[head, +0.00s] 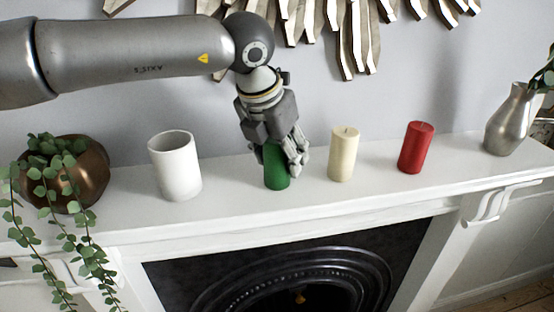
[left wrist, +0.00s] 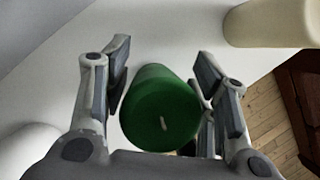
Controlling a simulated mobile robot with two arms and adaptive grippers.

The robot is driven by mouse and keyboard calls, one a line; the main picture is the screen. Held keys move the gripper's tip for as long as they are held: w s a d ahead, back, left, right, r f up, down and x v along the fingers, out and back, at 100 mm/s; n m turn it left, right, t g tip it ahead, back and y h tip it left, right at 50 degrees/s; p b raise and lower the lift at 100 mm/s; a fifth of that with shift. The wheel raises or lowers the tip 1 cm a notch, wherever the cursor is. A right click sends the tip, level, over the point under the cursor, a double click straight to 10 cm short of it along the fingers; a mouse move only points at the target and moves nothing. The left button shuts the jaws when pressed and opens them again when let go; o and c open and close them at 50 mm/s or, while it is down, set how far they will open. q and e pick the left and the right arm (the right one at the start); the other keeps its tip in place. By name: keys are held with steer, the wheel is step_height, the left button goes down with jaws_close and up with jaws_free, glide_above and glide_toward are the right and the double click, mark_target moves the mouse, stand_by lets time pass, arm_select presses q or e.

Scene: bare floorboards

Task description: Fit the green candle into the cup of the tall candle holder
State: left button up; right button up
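The green candle (head: 277,168) stands upright on the white mantel shelf, and its top with a pale wick shows in the left wrist view (left wrist: 161,110). My left gripper (head: 281,160) is over it, pointing down, with its fingers around the candle's sides. In the left wrist view the fingers (left wrist: 163,78) are spread on either side of the candle, with a narrow gap visible at the left. A white hollow cylinder (head: 176,170), open at the top, stands to the left; I cannot tell whether it is the candle holder. No other candle holder shows. My right gripper is not in view.
A cream candle (head: 343,156) stands close to the right of the green one, with a red candle (head: 416,148) farther right. A silver vase (head: 512,122) is at the right end, a bronze pot (head: 78,178) with trailing leaves at the left. The mantel (head: 230,196) is narrow.

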arm_select(q)
steer(key=c, duration=0.7)
steer(key=shift+r, duration=0.15)
